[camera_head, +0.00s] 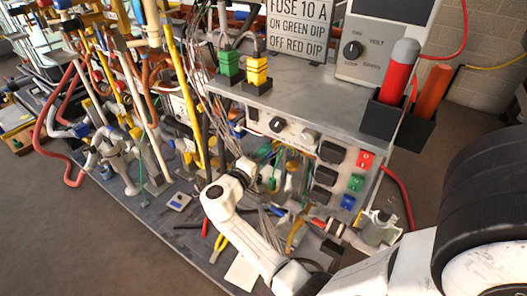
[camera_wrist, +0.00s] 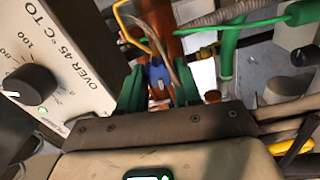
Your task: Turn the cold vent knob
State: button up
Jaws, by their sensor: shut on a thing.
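In the wrist view, the two green fingers of my gripper (camera_wrist: 158,88) stand on either side of a small blue knob (camera_wrist: 157,76). The fingers are closed onto its sides. The blue knob sits in front of an orange-brown pipe or body and looks like the cold vent knob, though no label on it can be read. In the head view, my white arm reaches to the front of the grey heater box (camera_head: 290,98). My fingertips and the blue knob cannot be made out there.
A panel with a black dial (camera_wrist: 30,88) stands close at left in the wrist view. A green hose (camera_wrist: 228,50) and several pipes crowd the right. Floor at lower left is clear.

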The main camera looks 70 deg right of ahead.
jog(key=shift+f+n+p, duration=0.1)
jog(key=shift+n+p, duration=2)
jog(key=shift+n, duration=2)
jog(key=o, duration=1)
jog(key=shift+o, duration=0.2)
jog(key=v, duration=1.1)
jog(key=shift+f, duration=0.1)
